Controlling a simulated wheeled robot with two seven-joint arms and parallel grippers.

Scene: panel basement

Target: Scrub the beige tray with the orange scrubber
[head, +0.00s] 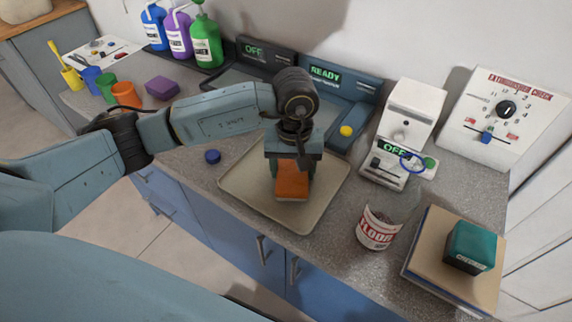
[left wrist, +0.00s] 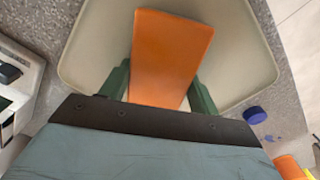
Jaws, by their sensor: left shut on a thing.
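The beige tray (head: 248,190) lies flat on the speckled counter in the head view. It also fills the upper part of the left wrist view (left wrist: 100,45). My left gripper (head: 292,172) points down over the tray and is shut on the orange scrubber (head: 292,186). In the left wrist view the scrubber (left wrist: 168,55) sits between the two green fingers. The scrubber is at or just above the tray floor; I cannot tell whether it touches. My right gripper is not in view.
A blue cap (head: 212,156) lies left of the tray. A labelled jar (head: 377,230) and a teal block (head: 470,246) on a board stand to the right. A white device (head: 402,140) and a yellow ball (head: 346,131) are behind. Cups (head: 126,95) and a purple block (head: 162,88) are at the left.

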